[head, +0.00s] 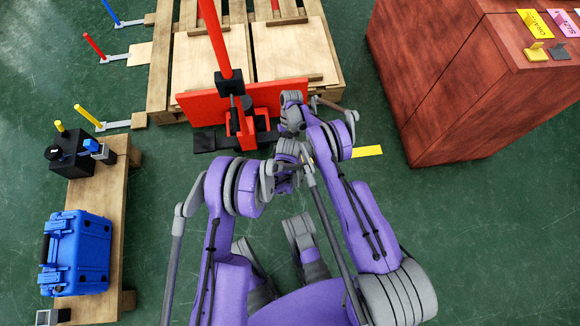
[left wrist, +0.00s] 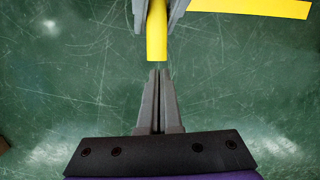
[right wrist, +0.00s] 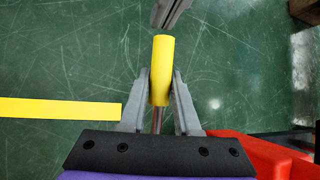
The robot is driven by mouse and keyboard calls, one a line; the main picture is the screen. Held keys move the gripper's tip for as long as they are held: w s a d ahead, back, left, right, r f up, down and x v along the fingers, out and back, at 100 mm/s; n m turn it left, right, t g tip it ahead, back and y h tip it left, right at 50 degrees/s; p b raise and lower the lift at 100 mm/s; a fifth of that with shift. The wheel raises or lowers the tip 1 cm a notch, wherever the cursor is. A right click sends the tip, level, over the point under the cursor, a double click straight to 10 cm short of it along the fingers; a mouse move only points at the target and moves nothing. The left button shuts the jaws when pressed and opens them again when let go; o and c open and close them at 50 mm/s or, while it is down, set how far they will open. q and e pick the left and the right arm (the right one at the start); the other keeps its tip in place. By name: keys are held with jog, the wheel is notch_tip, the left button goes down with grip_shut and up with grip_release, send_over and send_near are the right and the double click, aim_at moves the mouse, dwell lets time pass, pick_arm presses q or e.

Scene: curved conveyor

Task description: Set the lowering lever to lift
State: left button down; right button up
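A red pallet jack (head: 240,124) with a red handle (head: 213,38) stands at the pallet in the head view. I cannot make out its lowering lever there. My right gripper (right wrist: 160,78) is closed around a yellow cylindrical grip (right wrist: 162,60) with a metal rod below it. The yellow grip also shows at the top of the left wrist view (left wrist: 157,35), between the right gripper's fingers. My left gripper (left wrist: 158,74) is shut and empty, its tips just short of the grip's end.
A wooden pallet (head: 158,75) lies behind the jack. A wooden bench (head: 115,215) at left holds a blue case (head: 85,255) and a black box (head: 68,155). Red, blue and yellow handles stand at upper left. A brown cabinet (head: 460,95) is at right. Green floor is open between.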

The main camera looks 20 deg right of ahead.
jog(key=o, duration=0.4)
jog(key=shift+s+f, duration=0.1)
pick_arm(q)
jog(key=shift+w, duration=0.25)
pick_arm(e)
jog(key=shift+o, duration=0.2)
